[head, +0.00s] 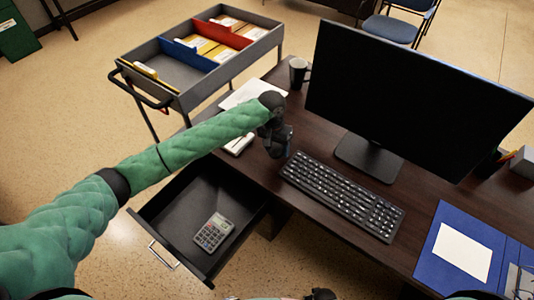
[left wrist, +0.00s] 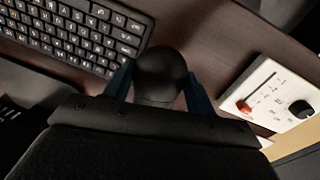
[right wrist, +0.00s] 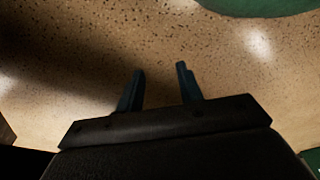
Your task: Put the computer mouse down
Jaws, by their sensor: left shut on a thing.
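My left gripper (head: 279,150) is over the desk, just left of the keyboard. In the left wrist view, its two fingers are shut on a dark rounded computer mouse (left wrist: 161,74), one finger on each side. In the head view the mouse is hidden or merges with the dark gripper. I cannot tell whether the mouse touches the desk (left wrist: 212,50). My right gripper (right wrist: 160,88) is open and empty, with speckled floor beyond its fingers.
The black keyboard (head: 341,195) lies right of the left gripper, before the monitor (head: 407,100). An open drawer (head: 165,209) holds a calculator (head: 213,232). A mug (head: 298,72) and papers (head: 250,93) are behind. A blue folder (head: 462,246) lies at right. A cart (head: 186,97) stands beyond.

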